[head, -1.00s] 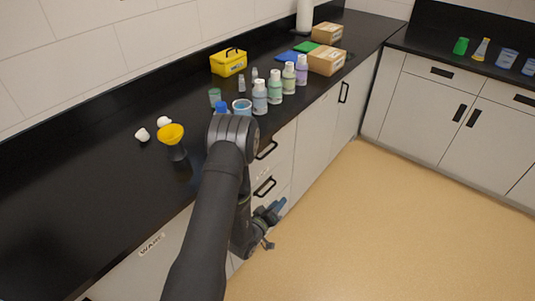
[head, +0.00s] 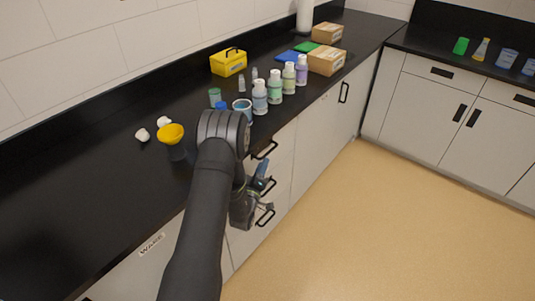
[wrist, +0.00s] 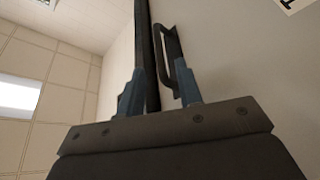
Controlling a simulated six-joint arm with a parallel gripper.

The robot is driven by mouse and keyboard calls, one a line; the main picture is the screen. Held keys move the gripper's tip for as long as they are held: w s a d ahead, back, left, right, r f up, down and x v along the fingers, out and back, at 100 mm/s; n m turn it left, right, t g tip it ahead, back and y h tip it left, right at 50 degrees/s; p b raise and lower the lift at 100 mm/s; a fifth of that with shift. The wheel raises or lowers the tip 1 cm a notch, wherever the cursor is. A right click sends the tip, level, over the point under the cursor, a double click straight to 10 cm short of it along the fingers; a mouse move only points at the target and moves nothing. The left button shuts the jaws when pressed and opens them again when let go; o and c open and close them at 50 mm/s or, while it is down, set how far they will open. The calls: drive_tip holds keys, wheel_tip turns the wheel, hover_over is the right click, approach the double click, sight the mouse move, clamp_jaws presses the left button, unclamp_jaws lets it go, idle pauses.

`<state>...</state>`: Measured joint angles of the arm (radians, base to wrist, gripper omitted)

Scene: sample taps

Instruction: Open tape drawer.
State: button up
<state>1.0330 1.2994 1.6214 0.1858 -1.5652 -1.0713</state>
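A stack of drawers with black bar handles is in the front of the counter, right of my arm in the head view. The top handle (head: 266,150), middle handle (head: 269,187) and bottom handle (head: 266,216) show. My gripper (head: 262,172) is close to the drawer fronts, near the middle handle. In the wrist view my gripper (wrist: 158,90) has its two blue fingers apart. A black handle (wrist: 170,62) stands between and ahead of them, closer to the right finger. I cannot tell if it touches.
The black counter (head: 80,190) holds a yellow funnel (head: 171,134), several bottles (head: 275,88), a yellow box (head: 228,62) and cardboard boxes (head: 327,61). The floor (head: 400,220) in front of the cabinets is clear. A white label (wrist: 292,4) is cut off in the wrist view.

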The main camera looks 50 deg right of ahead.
sight(268, 152)
drive_tip(key=x, duration=0.6)
drive_tip(key=shift+w+d, duration=0.1)
drive_tip(key=shift+d, duration=0.2)
clamp_jaws()
